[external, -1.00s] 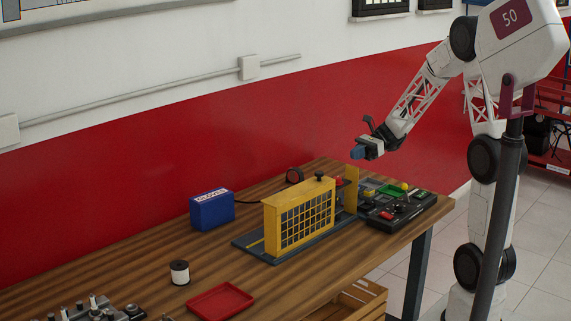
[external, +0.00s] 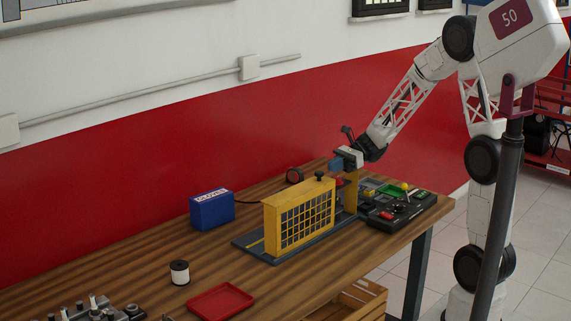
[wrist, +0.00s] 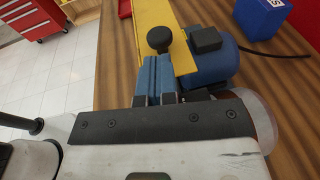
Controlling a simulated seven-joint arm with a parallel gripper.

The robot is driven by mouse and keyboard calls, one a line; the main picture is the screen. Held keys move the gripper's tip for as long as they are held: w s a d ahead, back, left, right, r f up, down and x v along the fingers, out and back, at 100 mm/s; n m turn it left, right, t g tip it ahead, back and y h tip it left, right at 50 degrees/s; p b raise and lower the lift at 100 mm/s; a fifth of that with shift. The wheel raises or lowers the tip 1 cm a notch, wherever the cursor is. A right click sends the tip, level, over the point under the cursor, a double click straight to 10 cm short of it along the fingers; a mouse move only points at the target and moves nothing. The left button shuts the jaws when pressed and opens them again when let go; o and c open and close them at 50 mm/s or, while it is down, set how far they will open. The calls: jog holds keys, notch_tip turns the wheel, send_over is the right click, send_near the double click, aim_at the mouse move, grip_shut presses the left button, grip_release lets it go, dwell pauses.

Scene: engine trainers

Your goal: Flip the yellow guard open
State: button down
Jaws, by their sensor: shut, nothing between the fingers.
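The yellow guard (external: 300,218) with mesh windows stands upright on a dark base plate (external: 250,248) on the bench. A black knob (external: 318,175) is on its top edge. My gripper (external: 335,164) is above and to the right of the guard, near the yellow upright panel (external: 351,192) at its right end. In the wrist view, the blue fingertips (wrist: 155,62) are shut together with nothing between them, just short of the black knob (wrist: 159,39) on the yellow guard (wrist: 149,12). I cannot tell whether they touch it.
A blue motor-like body (wrist: 213,62) sits beside the guard. A blue box (external: 212,210), a spool (external: 180,272) and a red tray (external: 220,301) lie to the left. A dark control panel (external: 400,208) is at the right. The bench front is mostly clear.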

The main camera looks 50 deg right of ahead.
aim_at(321, 172)
jog(key=shift+x, duration=1.45)
jog(key=shift+x, duration=1.1)
jog(key=shift+s+a+r, duration=0.15)
jog(key=shift+s+r, duration=0.05)
jog(key=shift+r, duration=0.05)
jog(key=v, duration=1.4)
jog(key=shift+d, duration=0.3)
jog(key=shift+a, duration=0.1)
